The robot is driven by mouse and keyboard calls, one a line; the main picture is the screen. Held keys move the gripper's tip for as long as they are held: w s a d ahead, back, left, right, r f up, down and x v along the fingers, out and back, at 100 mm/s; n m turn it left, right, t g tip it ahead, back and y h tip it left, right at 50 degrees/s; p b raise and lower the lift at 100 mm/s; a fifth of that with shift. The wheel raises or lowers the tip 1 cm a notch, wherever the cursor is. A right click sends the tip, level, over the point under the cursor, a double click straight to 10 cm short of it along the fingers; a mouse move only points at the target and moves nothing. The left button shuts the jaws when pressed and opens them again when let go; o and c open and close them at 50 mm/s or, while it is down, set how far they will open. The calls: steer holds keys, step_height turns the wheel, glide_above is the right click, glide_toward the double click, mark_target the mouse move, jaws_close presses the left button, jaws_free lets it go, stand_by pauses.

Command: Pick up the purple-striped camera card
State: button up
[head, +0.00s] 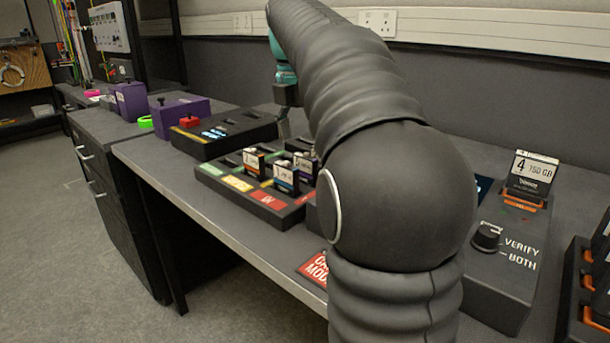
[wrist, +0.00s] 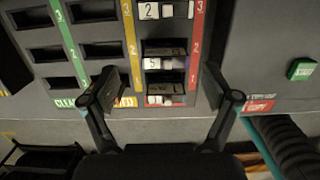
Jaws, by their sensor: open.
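The purple-striped camera card (head: 306,164) stands upright in the slotted tray (head: 222,186) on the bench, at the right of a small group of cards. In the wrist view a card marked 5 (wrist: 160,65), with a hint of purple, sits in the red-edged column and looks like the same card. My gripper (wrist: 160,76) is open above the tray, its fingers spread left and right of this column and holding nothing. In the head view my gripper (head: 284,122) is partly hidden behind my arm.
An orange-striped card (head: 253,161) and a blue-striped card (head: 285,178) stand close by in the tray. A black box with a display (head: 222,132) lies behind it. A verify station (head: 500,258) holding a card (head: 531,172) stands at right.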

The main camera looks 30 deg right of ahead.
steer(key=f, duration=0.3)
steer(key=f+b, duration=0.1)
steer(key=f, duration=0.1)
steer(key=shift+s+d+f, duration=0.1)
steer(key=shift+s+d, duration=0.15)
steer(key=shift+d+f, duration=0.1)
steer(key=shift+f, duration=0.6)
steer(key=c, duration=1.3)
steer(key=shift+o, duration=0.2)
